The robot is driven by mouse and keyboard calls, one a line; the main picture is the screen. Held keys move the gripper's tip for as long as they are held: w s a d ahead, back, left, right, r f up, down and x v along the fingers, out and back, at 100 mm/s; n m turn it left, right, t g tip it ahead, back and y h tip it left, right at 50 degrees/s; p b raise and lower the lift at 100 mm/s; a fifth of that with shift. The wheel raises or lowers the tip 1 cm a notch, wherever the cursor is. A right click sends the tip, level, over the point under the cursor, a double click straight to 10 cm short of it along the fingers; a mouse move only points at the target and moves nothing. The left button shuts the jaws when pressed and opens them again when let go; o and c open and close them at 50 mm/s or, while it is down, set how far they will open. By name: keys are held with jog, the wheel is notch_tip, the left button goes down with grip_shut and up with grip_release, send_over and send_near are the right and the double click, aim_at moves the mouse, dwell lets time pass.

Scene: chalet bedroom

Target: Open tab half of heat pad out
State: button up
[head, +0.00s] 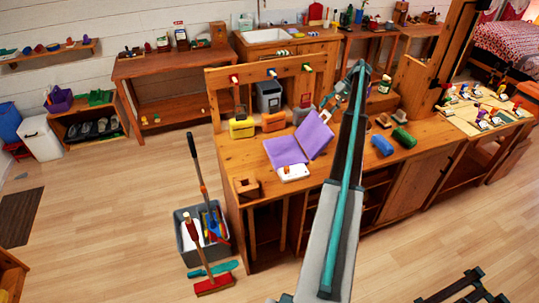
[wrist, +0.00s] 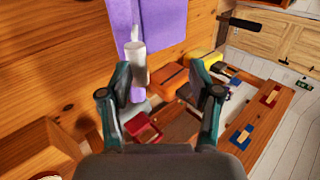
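The purple heat pad (head: 286,152) lies on the wooden workbench in the head view. Its left half looks flat, and its right half (head: 315,138) is tilted up. A white piece (head: 293,173) sits at its front edge. In the wrist view, the purple pad (wrist: 168,22) is at the top, with a pale cylindrical tab (wrist: 134,62) extending from it. My gripper (wrist: 160,85) is open, its fingers on both sides of the tab, which is nearer the left finger. Contact cannot be told.
On the workbench (head: 245,150), yellow (head: 241,128) and orange (head: 273,122) blocks stand behind the pad. A small wooden box (head: 247,187) is at the front left. Blue (head: 382,145) and green (head: 404,138) rolls lie right. A grey bin (head: 187,240) with brushes stands on the floor.

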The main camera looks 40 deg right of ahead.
notch_tip(320, 180, up, 7)
jog(key=w+a, duration=0.1)
jog(key=a, duration=0.1)
jog(key=shift+a+f, duration=0.2)
jog(key=shift+a, duration=0.15)
